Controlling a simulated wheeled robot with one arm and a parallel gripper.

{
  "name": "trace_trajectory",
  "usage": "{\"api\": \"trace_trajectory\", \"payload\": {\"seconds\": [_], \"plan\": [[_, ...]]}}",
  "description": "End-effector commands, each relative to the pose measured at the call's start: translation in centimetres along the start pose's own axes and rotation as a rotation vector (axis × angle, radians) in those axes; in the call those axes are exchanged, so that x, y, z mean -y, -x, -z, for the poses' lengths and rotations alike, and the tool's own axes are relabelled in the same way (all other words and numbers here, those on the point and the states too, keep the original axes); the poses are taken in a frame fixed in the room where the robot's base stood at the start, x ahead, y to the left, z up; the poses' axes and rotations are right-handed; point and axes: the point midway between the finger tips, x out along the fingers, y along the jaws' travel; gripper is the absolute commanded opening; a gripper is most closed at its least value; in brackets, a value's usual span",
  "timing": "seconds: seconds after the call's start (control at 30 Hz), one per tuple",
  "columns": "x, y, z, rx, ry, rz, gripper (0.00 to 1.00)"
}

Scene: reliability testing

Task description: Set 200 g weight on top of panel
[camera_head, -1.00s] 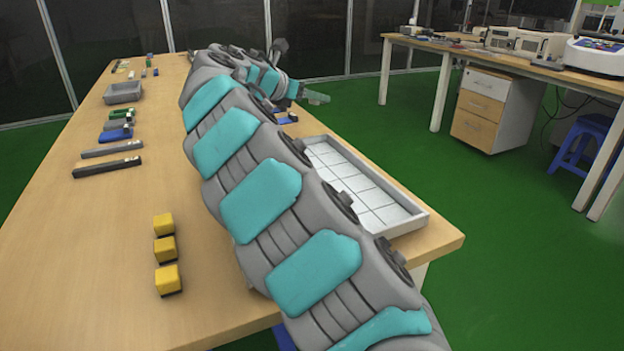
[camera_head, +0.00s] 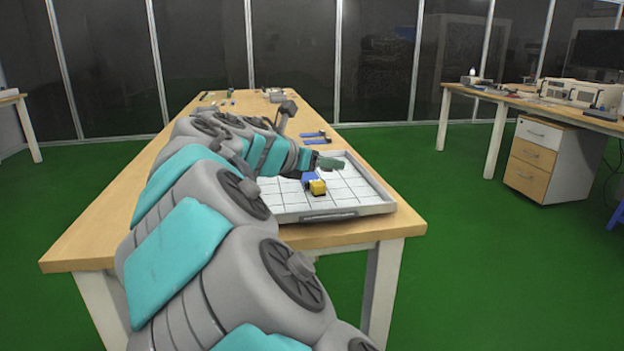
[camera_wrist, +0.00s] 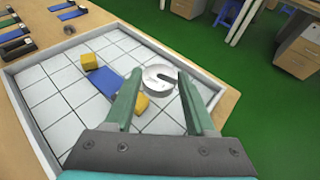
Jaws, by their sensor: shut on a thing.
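My gripper (camera_wrist: 160,76) is shut on a round silver slotted weight (camera_wrist: 158,84) in the wrist view. The blue panel (camera_wrist: 107,82) lies just left of the weight in that view, inside the white tray. One yellow block (camera_wrist: 88,61) is at its far end and another yellow block (camera_wrist: 140,104) at its near end. I cannot tell how the panel rests on them. In the head view my gripper (camera_head: 331,163) is above the tray, near the blue panel (camera_head: 311,178) and a yellow block (camera_head: 318,188). The weight cannot be made out there.
The gridded tray (camera_head: 375,208) has a raised grey rim and much bare floor. Blue and dark items (camera_head: 315,137) lie on the wooden table (camera_head: 85,232) beyond it. A drawer cabinet (camera_head: 543,160) and another bench stand apart on the right, across green floor.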

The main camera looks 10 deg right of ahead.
Motion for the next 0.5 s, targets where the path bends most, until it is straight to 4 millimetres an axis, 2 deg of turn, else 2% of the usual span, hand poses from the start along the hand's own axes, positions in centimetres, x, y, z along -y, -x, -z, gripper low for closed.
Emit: {"api": "trace_trajectory", "payload": {"seconds": [0.03, 0.1, 0.23, 0.37, 0.5], "plan": [[0.2, 1.4, 0.9, -0.002, 0.008, -0.022, 0.0], [0.2, 2.8, 1.8, -0.006, 0.015, -0.05, 0.0], [0.6, 4.6, 3.0, -0.012, 0.023, -0.086, 0.0], [0.8, 5.3, 3.6, -0.017, 0.029, -0.102, 0.0], [-0.1, 4.4, 3.5, -0.019, 0.03, -0.105, 0.0]]}}
